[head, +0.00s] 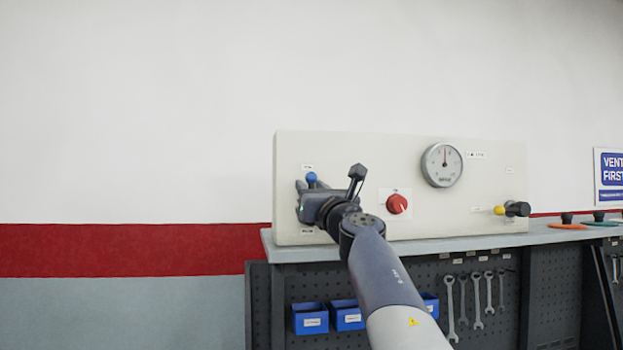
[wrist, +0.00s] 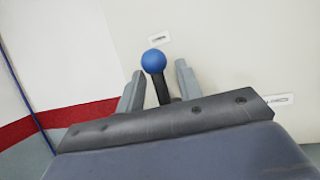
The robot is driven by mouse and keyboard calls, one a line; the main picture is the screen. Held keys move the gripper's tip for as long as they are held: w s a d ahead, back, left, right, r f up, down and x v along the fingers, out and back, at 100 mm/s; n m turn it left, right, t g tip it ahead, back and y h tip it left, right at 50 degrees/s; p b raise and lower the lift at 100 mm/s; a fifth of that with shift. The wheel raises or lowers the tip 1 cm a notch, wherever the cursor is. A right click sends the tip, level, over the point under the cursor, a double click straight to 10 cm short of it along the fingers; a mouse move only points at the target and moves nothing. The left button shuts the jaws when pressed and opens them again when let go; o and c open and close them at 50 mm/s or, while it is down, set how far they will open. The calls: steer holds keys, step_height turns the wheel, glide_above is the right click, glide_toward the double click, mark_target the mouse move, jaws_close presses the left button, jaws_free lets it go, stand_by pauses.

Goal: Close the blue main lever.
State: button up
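The blue main lever shows as a blue ball knob (head: 311,178) at the left end of the cream panel (head: 400,145). In the wrist view the blue knob (wrist: 153,61) sits on a dark stem that runs down between my fingers. The lever points up toward a small label. My gripper (head: 313,186) is at the lever, seen from behind in the head view. In the wrist view my gripper (wrist: 159,88) has its two grey fingers apart, one on each side of the stem, with a gap visible. The lever's base is hidden behind my gripper.
A red knob (head: 397,204) and a round gauge (head: 442,165) are on the panel right of my gripper. A yellow-tipped dark valve (head: 515,209) is at the far right. Blue bins (head: 310,318) and wrenches (head: 476,300) hang below the bench. Wall space left of the panel is clear.

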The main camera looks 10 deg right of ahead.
steer(key=shift+w+a+r, duration=0.1)
steer(key=shift+w+r, duration=0.05)
steer(key=shift+w, duration=0.15)
steer(key=shift+c, duration=0.2)
jaws_close()
steer(key=shift+r, duration=0.15)
